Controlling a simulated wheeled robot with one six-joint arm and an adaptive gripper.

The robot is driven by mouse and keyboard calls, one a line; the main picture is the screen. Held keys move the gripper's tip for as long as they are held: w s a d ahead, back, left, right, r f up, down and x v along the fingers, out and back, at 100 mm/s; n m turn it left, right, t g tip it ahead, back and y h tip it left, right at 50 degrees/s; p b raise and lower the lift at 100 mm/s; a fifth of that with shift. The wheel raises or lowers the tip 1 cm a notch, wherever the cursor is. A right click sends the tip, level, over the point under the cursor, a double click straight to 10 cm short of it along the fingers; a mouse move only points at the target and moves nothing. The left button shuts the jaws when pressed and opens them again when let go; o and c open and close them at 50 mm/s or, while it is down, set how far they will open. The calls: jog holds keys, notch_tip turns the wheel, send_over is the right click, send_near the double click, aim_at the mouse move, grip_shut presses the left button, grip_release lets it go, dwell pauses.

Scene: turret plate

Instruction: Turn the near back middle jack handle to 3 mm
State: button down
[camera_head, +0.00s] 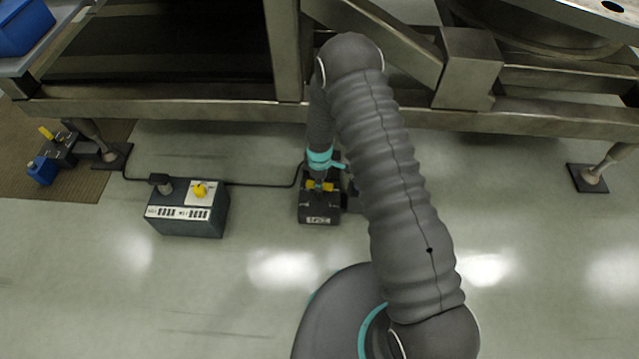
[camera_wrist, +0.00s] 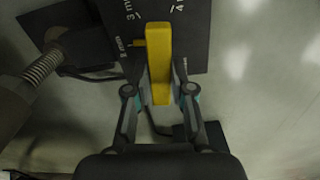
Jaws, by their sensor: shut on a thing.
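The jack handle (camera_wrist: 158,50) is a yellow bar over a dark plate (camera_wrist: 195,40) in the wrist view. White marks on the plate include "3 mm" and a "4" near the top and a smaller mark at the left. A small yellow pointer at the handle's left side lies by the left mark, below the "3 mm". My gripper (camera_wrist: 160,100) is shut on the handle, one finger on each side. In the head view, my gripper (camera_head: 320,180) reaches down onto the dark jack box (camera_head: 320,213), and only bits of yellow show around it.
A grey control box (camera_head: 187,222) with a yellow knob stands on the floor at left, with a black cable to the jack. A metal frame beam (camera_head: 200,110) runs behind. A blue-and-black unit with a yellow handle (camera_head: 46,132) is far left. Floor in front is clear.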

jog(key=m+b, duration=0.3)
jog(key=m, duration=0.2)
jog(key=shift+f, duration=0.15)
jog(key=m+b, duration=0.2)
jog(key=m, duration=0.3)
jog(key=shift+b, duration=0.35)
jog(key=shift+m, duration=0.3)
jog(key=c, duration=1)
grip_release()
notch_tip(320, 180, up, 12)
